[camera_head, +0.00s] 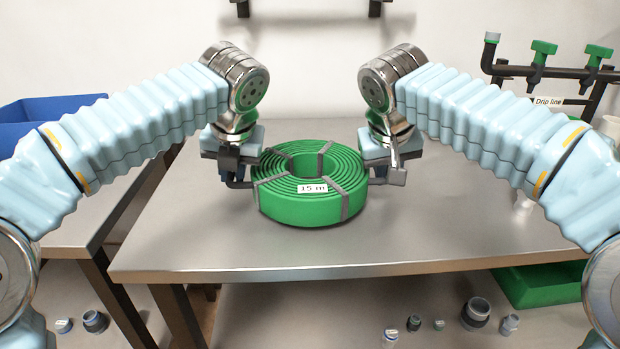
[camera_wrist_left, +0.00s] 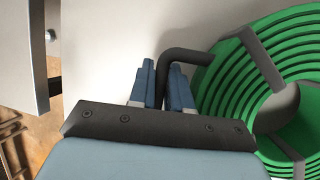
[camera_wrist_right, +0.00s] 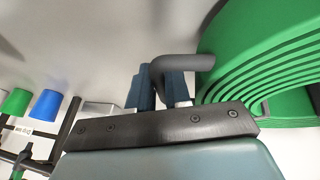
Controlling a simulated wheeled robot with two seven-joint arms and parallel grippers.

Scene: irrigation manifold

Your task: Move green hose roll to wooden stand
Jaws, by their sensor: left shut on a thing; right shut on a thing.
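The green hose roll (camera_head: 300,210), a flat coil with grey straps and a "15 m" label, is level at the steel table's middle. I cannot tell whether it touches the top. My left gripper (camera_head: 232,172) is at its left side, shut on a dark handle that also shows in the left wrist view (camera_wrist_left: 185,53). My right gripper (camera_head: 388,172) is at its right side, shut on the opposite handle, seen in the right wrist view (camera_wrist_right: 185,62). I cannot make out a wooden stand.
The steel table (camera_head: 250,255) is clear in front of the roll. A blue bin (camera_head: 60,108) is on the left table. A pipe rack with green valves (camera_head: 543,50) stands at the right. A green crate (camera_head: 540,287) and several small fittings (camera_head: 475,312) are below.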

